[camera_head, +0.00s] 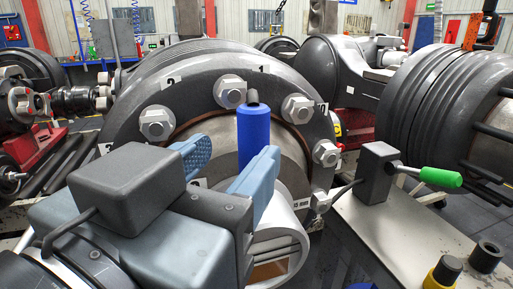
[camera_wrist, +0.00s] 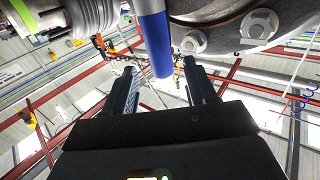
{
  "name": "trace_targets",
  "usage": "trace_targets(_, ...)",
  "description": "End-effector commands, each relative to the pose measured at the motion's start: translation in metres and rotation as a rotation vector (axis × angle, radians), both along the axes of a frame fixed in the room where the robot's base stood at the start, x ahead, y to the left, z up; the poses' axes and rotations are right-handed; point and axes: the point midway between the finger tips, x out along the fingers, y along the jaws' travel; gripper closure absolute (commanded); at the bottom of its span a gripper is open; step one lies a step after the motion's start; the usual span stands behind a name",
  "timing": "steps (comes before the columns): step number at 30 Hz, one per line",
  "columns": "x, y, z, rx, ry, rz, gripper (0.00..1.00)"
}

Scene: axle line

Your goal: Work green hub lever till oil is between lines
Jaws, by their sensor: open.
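The green lever (camera_head: 440,177) sticks out to the right from a dark grey box (camera_head: 377,172) on a pale bench, right of the large hub (camera_head: 190,80). My gripper (camera_head: 228,165) is open in front of the hub, well left of the lever. A blue cylinder (camera_head: 254,135) with a dark tip stands upright near my fingers. In the wrist view the blue cylinder (camera_wrist: 156,45) shows between the open fingers (camera_wrist: 161,68), with gaps on both sides. My gripper hides the hub's lower left. I cannot make out any oil level or its lines.
The bench (camera_head: 375,235) also bears a yellow and black piece (camera_head: 443,271) and a dark ring (camera_head: 486,257). Large nuts (camera_head: 230,92) stick out around the hub. A ribbed drum (camera_head: 430,95) stands behind the lever at right. Air above the lever looks clear.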

Motion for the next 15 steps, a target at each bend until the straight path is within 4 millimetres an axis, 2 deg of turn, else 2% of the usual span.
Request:
trace_targets(2,0.0,0.0,0.0,0.0,0.0,0.0,0.52)
trace_targets(15,0.0,0.0,0.0,0.0,0.0,0.0,0.94)
